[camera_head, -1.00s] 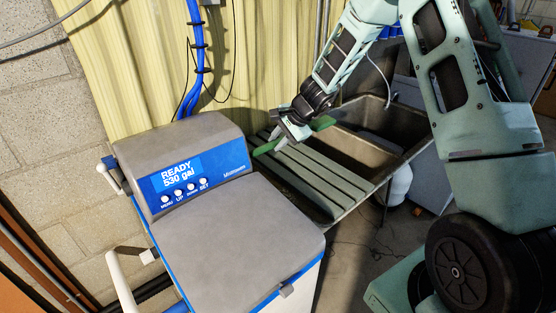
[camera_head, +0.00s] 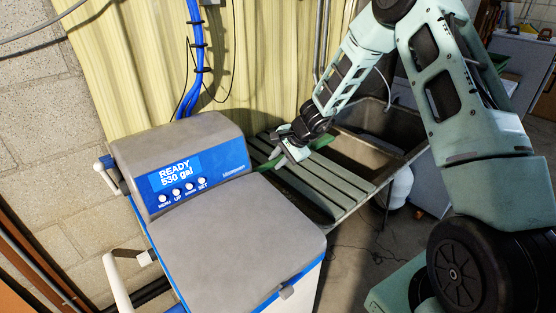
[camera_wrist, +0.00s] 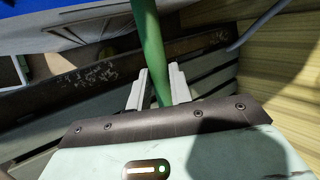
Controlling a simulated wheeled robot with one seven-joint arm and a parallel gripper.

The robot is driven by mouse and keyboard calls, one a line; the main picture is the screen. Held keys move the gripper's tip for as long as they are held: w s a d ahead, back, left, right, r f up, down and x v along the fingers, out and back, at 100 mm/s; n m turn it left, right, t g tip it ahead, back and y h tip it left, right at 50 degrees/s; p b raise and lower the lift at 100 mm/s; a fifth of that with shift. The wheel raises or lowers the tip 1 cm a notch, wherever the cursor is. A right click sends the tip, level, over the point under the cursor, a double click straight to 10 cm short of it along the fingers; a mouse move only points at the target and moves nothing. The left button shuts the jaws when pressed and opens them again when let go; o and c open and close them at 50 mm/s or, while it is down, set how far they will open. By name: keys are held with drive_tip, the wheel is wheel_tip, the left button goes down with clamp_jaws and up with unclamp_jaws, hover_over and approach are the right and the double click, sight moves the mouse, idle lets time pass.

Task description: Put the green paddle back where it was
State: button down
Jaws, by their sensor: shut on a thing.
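The green paddle (camera_head: 321,143) is held over the drainboard side of the sink, partly hidden by my gripper in the head view. One end shows right of the fingers and the other end points down-left toward the softener. In the wrist view its green shaft (camera_wrist: 150,48) runs between the two fingers and on past the upper edge. My gripper (camera_head: 290,150) is shut on the shaft; it also shows in the wrist view (camera_wrist: 158,88). I cannot tell whether the paddle touches the slats below.
The water softener (camera_head: 235,235), with a lit display reading "READY 530 gal", stands at front left. The slatted drainboard (camera_head: 325,180) and sink basin (camera_head: 365,150) lie behind it to the right. Blue hoses (camera_head: 198,60) hang against the yellow corrugated wall.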

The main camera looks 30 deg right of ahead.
drive_tip(key=shift+f+b, duration=0.45)
drive_tip(key=shift+f, duration=0.05)
drive_tip(key=c, duration=1.3)
unclamp_jaws()
drive_tip(key=shift+o, duration=0.2)
drive_tip(key=shift+r, duration=0.1)
